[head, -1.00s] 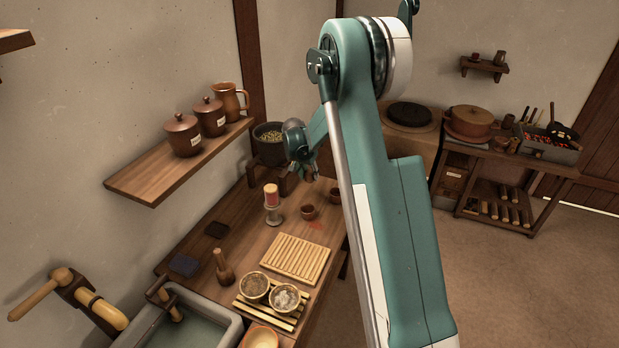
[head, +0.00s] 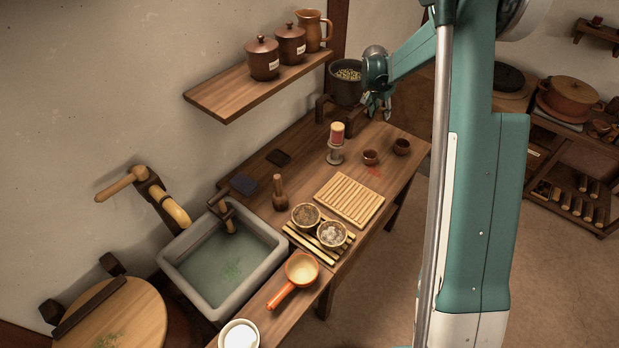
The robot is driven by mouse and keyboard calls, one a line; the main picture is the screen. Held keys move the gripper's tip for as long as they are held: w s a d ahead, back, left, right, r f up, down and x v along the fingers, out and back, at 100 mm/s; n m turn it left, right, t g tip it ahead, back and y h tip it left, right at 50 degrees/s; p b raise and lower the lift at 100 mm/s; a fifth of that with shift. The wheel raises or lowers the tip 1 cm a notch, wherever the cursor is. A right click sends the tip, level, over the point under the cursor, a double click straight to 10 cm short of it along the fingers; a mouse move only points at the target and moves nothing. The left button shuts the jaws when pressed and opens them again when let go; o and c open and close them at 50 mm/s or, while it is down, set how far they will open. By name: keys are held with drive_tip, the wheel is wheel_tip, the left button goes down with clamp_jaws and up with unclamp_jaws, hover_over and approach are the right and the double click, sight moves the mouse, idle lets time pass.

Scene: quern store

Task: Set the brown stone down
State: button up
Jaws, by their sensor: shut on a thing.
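My gripper (head: 373,104) hangs above the far end of the wooden counter (head: 312,158), just right of the dark pot. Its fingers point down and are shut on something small. A bit of brown (head: 379,114) shows at the fingertips, probably the brown stone, but it is mostly hidden and too small to make out.
A dark pot of grain (head: 347,88) stands close left of my gripper. A shelf with jars (head: 258,85) juts out above. A sink (head: 222,262) is nearer.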

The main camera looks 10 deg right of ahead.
sight(380, 110)
wheel_tip(380, 110, up, 7)
drive_tip(key=shift+f, duration=0.1)
drive_tip(key=shift+s+a+r, duration=0.15)
drive_tip(key=shift+a+r, duration=0.05)
drive_tip(key=shift+a, duration=0.1)
drive_tip(key=s+a+n+y+b, duration=0.1)
drive_tip(key=s+a+n, duration=0.2)
drive_tip(key=a, duration=0.3)
drive_tip(key=s+a+n+t+y, duration=0.1)
drive_tip(key=s+a+n, duration=0.1)
drive_tip(key=a, duration=0.4)
drive_tip(key=s+a+n+y+b, duration=0.1)
drive_tip(key=s+a+n, duration=0.2)
drive_tip(key=a+n, duration=0.1)
drive_tip(key=shift+s+a+f+n+t+y+b, duration=0.1)
drive_tip(key=shift+s+a+n+t+y+b, duration=0.1)
drive_tip(key=shift+a, duration=0.25)
drive_tip(key=shift+s+a+f+n+t+y+b, duration=0.1)
drive_tip(key=shift+a+n, duration=0.1)
drive_tip(key=shift+a, duration=0.25)
drive_tip(key=s+a+n+g+y+b, duration=0.25)
drive_tip(key=s+a+n, duration=0.75)
drive_tip(key=a, duration=0.5)
wheel_tip(380, 110, down, 11)
drive_tip(key=s+t, duration=0.1)
drive_tip(key=shift+d+r+m+y, duration=0.15)
drive_tip(key=shift+r+m+y, duration=0.05)
drive_tip(key=shift+m+y, duration=0.2)
drive_tip(key=shift+f, duration=0.1)
